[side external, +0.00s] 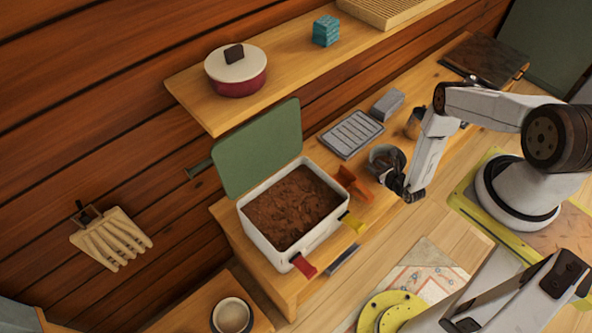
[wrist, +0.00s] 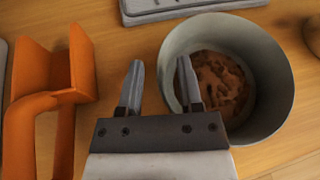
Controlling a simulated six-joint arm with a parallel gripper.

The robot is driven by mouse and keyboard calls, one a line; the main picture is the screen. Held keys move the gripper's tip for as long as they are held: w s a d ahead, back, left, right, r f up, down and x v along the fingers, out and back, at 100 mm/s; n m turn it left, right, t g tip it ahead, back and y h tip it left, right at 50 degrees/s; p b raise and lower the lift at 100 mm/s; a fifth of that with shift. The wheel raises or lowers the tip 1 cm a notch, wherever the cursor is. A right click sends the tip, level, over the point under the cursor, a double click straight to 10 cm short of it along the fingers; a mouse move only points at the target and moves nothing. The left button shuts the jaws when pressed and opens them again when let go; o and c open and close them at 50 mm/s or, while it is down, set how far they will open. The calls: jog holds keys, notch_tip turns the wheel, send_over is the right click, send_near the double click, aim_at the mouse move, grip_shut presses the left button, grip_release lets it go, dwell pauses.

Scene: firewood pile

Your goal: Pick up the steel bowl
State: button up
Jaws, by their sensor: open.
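The steel bowl (wrist: 262,62) is round and grey, stands upright on the wooden bench, and has brown, soil-like stuff inside. In the side external view the bowl (side external: 381,153) is partly hidden behind my gripper (side external: 396,184).
An orange bracket-like piece (wrist: 57,90) lies left of my gripper. A grey slotted tray (side external: 351,134) lies behind the bowl. A white bin of soil (side external: 262,228) with a green lid (side external: 258,148) stands to the left. A small brown cup (side external: 413,125) is close behind the bowl.

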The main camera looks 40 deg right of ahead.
dwell(0.4)
grip_shut()
dwell(1.3)
